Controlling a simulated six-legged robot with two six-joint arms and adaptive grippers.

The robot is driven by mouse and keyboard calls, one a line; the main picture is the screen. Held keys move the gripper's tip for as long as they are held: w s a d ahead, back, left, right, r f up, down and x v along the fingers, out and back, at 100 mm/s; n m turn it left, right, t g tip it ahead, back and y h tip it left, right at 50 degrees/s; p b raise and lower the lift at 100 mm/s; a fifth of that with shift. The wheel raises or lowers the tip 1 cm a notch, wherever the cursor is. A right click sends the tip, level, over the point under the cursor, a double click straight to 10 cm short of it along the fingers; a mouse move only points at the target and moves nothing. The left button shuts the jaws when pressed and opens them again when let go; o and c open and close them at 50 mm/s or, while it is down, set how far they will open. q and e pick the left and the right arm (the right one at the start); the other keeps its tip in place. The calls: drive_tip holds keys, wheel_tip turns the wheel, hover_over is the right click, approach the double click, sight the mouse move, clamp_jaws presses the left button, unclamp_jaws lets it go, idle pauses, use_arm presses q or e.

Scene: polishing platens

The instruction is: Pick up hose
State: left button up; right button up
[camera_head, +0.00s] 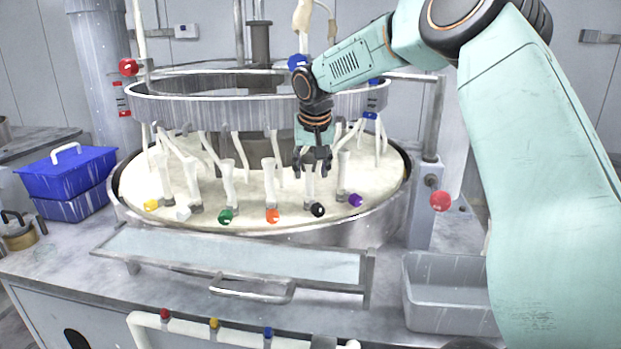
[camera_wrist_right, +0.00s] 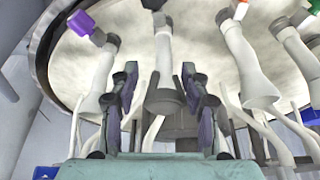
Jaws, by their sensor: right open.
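Several white hoses stand around the round white platen (camera_head: 250,190), each with a coloured cap at its foot. My right gripper (camera_head: 313,168) points down, open, over the white hose (camera_head: 310,186) with the black cap (camera_head: 318,210). In the right wrist view, a white hose (camera_wrist_right: 163,60) with a grey end lies between the two spread fingers of my right gripper (camera_wrist_right: 160,78). I cannot tell whether the fingers touch it. The purple-capped hose (camera_head: 343,170) stands just to the right, the orange-capped one (camera_head: 268,185) to the left. My left gripper is out of view.
A metal ring (camera_head: 190,112) surrounds the hoses above the platen. A post with a red knob (camera_head: 440,201) stands at the right. A grey bin (camera_head: 445,300), a clear panel with a handle (camera_head: 230,262) and a blue box (camera_head: 65,175) lie around it.

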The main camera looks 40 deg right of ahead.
sight(309, 184)
drive_tip(key=x, duration=0.3)
drive_tip(key=shift+w+a, duration=0.25)
drive_tip(key=shift+w+d+f, duration=0.1)
drive_tip(key=shift+d+f, duration=0.05)
drive_tip(key=shift+d, duration=0.05)
drive_tip(key=shift+s+a+r, duration=0.1)
drive_tip(key=shift+s+r, duration=0.15)
drive_tip(key=shift+s, duration=0.1)
drive_tip(key=c, duration=0.3)
drive_tip(key=shift+w+f, duration=0.15)
drive_tip(key=shift+w, duration=0.1)
drive_tip(key=c, duration=0.5)
drive_tip(key=shift+s, duration=0.15)
clamp_jaws()
